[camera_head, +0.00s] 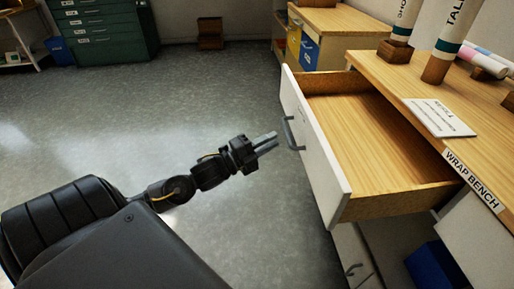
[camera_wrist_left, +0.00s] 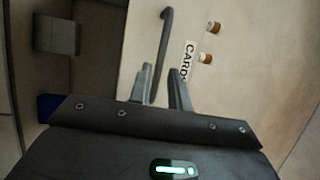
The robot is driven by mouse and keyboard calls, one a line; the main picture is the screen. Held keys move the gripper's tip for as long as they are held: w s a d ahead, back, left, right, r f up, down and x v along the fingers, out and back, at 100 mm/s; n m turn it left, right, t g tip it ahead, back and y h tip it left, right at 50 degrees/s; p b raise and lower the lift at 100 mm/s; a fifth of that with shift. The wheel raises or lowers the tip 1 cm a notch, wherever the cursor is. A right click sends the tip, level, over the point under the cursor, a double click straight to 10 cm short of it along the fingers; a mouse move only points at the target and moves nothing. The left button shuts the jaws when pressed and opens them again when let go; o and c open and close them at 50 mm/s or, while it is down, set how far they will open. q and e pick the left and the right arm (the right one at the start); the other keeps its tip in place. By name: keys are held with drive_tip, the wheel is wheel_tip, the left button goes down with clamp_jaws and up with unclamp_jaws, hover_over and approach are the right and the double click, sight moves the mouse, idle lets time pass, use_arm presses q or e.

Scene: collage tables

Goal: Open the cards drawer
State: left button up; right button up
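The cards drawer (camera_head: 362,140) stands pulled out from the wrap bench, its wooden inside empty. Its white front faces left and bears a grey bar handle (camera_head: 290,133). In the left wrist view the handle (camera_wrist_left: 165,48) and part of the "CARD" label (camera_wrist_left: 187,62) show on the white front. My left gripper (camera_head: 271,143) is just left of the handle, with its fingers pointing at the drawer front. My right gripper is not in view.
The wrap bench (camera_head: 400,82) carries a white card (camera_head: 440,117) and upright tubes in wooden blocks at the right. A blue bin (camera_head: 436,266) sits beneath. A green cabinet (camera_head: 103,28) stands at the back left. The grey floor (camera_head: 200,90) left of the drawer is clear.

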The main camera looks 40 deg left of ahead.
use_arm(q)
drive_tip(key=shift+v, duration=2.4)
